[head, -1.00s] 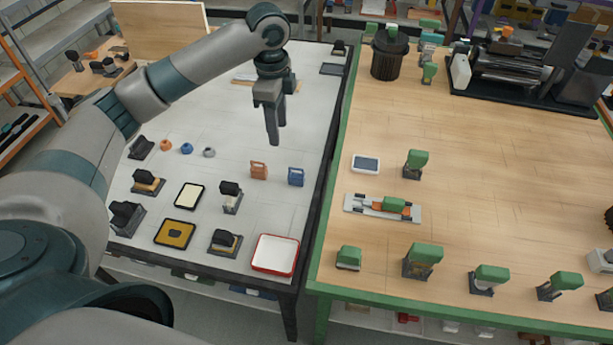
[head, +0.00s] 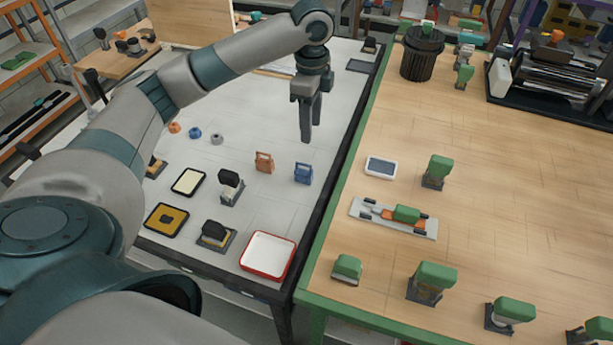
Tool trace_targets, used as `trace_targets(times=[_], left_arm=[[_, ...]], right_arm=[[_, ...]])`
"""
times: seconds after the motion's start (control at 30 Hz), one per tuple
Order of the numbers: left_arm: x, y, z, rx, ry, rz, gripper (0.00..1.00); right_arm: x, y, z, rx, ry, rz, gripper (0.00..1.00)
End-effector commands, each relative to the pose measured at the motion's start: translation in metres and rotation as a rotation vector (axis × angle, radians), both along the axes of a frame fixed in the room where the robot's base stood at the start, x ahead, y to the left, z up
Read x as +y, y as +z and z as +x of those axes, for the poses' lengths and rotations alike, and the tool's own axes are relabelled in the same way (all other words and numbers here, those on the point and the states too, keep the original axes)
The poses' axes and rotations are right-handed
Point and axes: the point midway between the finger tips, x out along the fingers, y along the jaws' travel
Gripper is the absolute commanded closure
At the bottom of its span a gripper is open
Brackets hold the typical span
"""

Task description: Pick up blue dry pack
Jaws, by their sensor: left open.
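The blue dry pack (head: 303,174) stands upright on the white table (head: 255,206), near its black right edge. It looks like a small blue pouch with a handle-like top. My left gripper (head: 306,138) is open and empty, pointing down. In the picture its fingertips are just above and behind the blue pack, apart from it. An orange pack (head: 264,162) of like shape stands just left of the blue one. My right gripper does not show.
A red-rimmed white tray (head: 267,256) lies at the table's front right corner. Black devices (head: 229,185) and flat trays (head: 188,181) stand to the left. The wooden table (head: 500,190) with green-topped devices adjoins on the right. White surface around the packs is clear.

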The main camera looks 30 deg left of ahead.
Motion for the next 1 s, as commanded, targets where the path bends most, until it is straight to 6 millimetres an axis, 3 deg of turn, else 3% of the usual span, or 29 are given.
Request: trace_targets(times=[0.37, 1.0], left_arm=[[0.000, -0.013, -0.001, 0.004, -0.001, -0.001, 0.58], [-0.001, -0.114, 0.000, 0.002, 0.000, 0.000, 0.58]], right_arm=[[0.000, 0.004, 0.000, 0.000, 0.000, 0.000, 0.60], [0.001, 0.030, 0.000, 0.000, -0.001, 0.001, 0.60]])
